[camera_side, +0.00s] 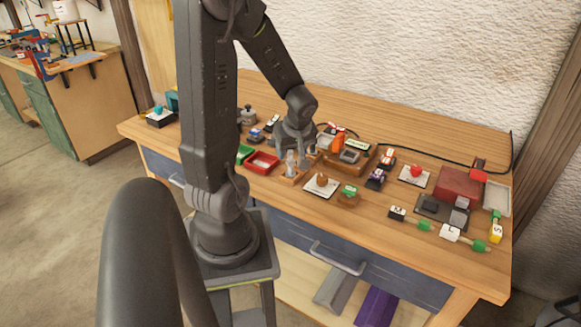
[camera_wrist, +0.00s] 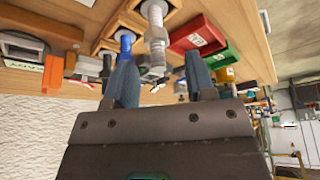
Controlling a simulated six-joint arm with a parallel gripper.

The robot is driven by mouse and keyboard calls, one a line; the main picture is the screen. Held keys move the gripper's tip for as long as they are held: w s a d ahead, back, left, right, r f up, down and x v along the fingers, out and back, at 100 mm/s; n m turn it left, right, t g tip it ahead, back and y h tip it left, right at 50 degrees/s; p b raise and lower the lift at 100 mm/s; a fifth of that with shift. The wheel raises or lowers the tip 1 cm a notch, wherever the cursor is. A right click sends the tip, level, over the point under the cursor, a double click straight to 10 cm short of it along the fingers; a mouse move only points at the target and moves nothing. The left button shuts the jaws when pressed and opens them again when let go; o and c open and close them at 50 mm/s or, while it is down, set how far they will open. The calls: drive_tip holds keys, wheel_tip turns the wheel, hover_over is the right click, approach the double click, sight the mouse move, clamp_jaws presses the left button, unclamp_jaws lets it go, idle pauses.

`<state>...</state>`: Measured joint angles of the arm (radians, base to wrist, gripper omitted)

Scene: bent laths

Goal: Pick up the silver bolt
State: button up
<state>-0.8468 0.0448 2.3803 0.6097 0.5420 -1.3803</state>
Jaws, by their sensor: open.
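The silver bolt (camera_wrist: 155,38) shows in the wrist view as a threaded metal shaft with a wide collar, standing in a wooden holder (camera_wrist: 178,12). The wrist picture looks upside down. My gripper (camera_wrist: 161,62) is open, with one blue-grey finger on each side of the bolt's line and a gap between them. I cannot tell how deep the bolt sits between the fingers. In the side view a silver shaft (camera_side: 291,163) stands in the wooden holder, close to my gripper (camera_side: 300,150), whose fingertips are hard to make out.
A blue-topped piece (camera_wrist: 126,42) stands beside the bolt in the wrist view. A red tray (camera_side: 262,163) and a green tray (camera_side: 244,153) lie left of the holder. A wooden box (camera_side: 349,157) stands to its right. Many small items crowd the bench.

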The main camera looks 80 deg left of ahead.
sight(289, 160)
drive_tip(key=shift+x, duration=2.55)
drive_tip(key=shift+w+d, duration=0.1)
clamp_jaws()
